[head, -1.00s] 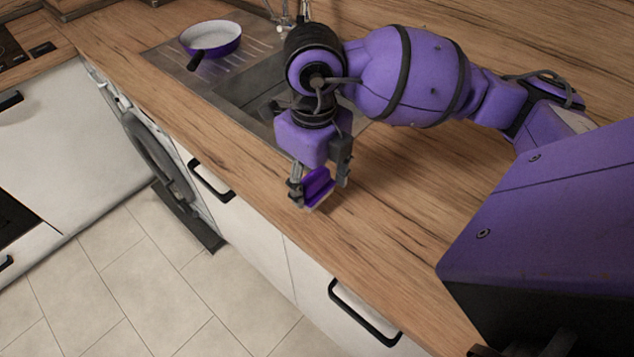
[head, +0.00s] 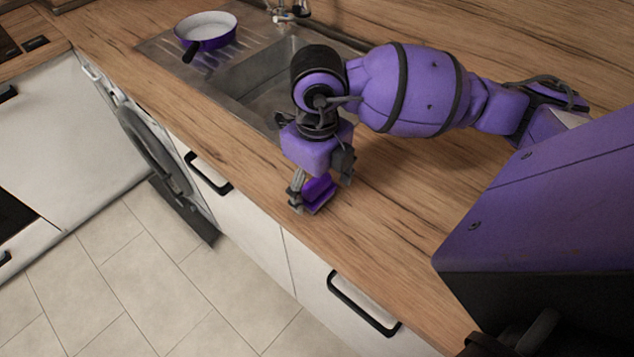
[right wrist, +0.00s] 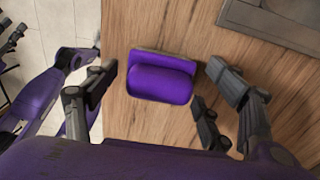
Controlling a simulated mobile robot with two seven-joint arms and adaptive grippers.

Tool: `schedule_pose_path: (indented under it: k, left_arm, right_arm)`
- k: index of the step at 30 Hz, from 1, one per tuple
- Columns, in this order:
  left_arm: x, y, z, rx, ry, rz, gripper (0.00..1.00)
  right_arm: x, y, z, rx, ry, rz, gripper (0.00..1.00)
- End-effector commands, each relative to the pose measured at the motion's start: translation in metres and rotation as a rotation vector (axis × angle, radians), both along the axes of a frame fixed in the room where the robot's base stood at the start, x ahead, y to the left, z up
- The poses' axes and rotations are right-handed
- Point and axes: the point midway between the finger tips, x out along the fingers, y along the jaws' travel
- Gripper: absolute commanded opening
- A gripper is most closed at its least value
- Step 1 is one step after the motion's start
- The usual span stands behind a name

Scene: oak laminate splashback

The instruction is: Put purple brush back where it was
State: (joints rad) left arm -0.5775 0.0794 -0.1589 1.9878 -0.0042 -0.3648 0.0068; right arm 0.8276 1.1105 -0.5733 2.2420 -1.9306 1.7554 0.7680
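The purple brush (head: 319,194) lies on the wooden countertop close to its front edge. In the right wrist view the brush (right wrist: 160,82) shows its rounded purple handle from above, with a thin paler strip along its far side. My right gripper (head: 320,182) is above and around the brush. In the right wrist view my right gripper's fingers (right wrist: 161,72) stand on either side of it, open, with wood visible between each finger and the brush. My left gripper is not in the head view; dark prongs at the wrist view's left edge may be part of it.
The sink (head: 262,78) lies behind my right gripper, with a purple-and-white pan (head: 207,28) on its drainboard and a tap (head: 288,10) at the back. The countertop (head: 385,225) right of the brush is clear. Cabinets with black handles (head: 362,305) stand below the edge.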

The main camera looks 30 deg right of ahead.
Motion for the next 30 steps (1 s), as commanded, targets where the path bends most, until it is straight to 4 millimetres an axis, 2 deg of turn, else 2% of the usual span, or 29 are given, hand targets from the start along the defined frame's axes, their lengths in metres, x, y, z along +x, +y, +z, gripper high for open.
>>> schedule_pose_path:
  k: [7,11,14,24,30]
  left_arm:
    - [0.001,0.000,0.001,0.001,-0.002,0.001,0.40]
    - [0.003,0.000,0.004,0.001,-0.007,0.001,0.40]
    - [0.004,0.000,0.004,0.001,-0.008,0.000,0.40]
    - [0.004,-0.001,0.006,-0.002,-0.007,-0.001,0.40]
    - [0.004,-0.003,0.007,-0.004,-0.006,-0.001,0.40]
  right_arm:
    - [0.000,0.000,0.001,0.000,0.000,0.000,0.78]
    - [0.001,0.000,0.008,-0.001,-0.004,0.000,0.78]
    - [0.001,0.000,0.022,0.000,-0.005,0.001,0.78]
    - [0.001,0.000,0.095,-0.002,-0.005,0.001,0.78]
    - [0.001,0.000,0.119,-0.001,-0.001,0.000,0.78]
